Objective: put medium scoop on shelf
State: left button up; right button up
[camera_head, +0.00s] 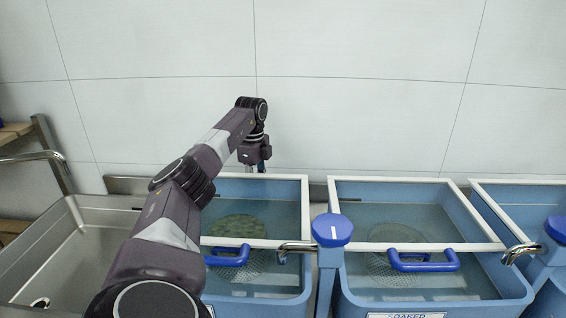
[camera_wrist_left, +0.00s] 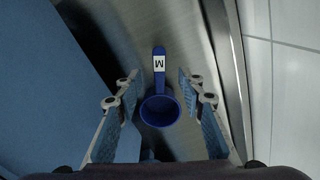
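The medium scoop (camera_wrist_left: 160,108) is a blue round cup with a short handle bearing a white label with an "M". In the left wrist view it lies on or hangs by a grey metal surface, handle pointing up the picture. My left gripper (camera_wrist_left: 156,88) is open, its two fingers on either side of the scoop and apart from it. In the head view my left gripper (camera_head: 256,168) points down behind the left blue tub, and the scoop is hidden there. No shelf is clearly identifiable as the target. My right gripper is not in view.
Two blue water tubs with white rims, the left tub (camera_head: 304,225) and the middle tub (camera_head: 342,250), stand in front, with a third at right. A steel sink (camera_head: 62,245) is at left. A wooden-slatted rack (camera_head: 14,133) stands at far left. A tiled wall is behind.

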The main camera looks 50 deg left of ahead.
pick_arm(q)
jog(key=shift+s+f, duration=0.25)
jog(key=shift+s, duration=0.05)
jog(key=f, duration=0.5)
jog(key=a+f, duration=0.1)
jog(key=f, duration=0.1)
jog(key=shift+f, duration=0.15)
jog(key=shift+d, duration=0.1)
grip_shut()
jog(key=shift+w, duration=0.1)
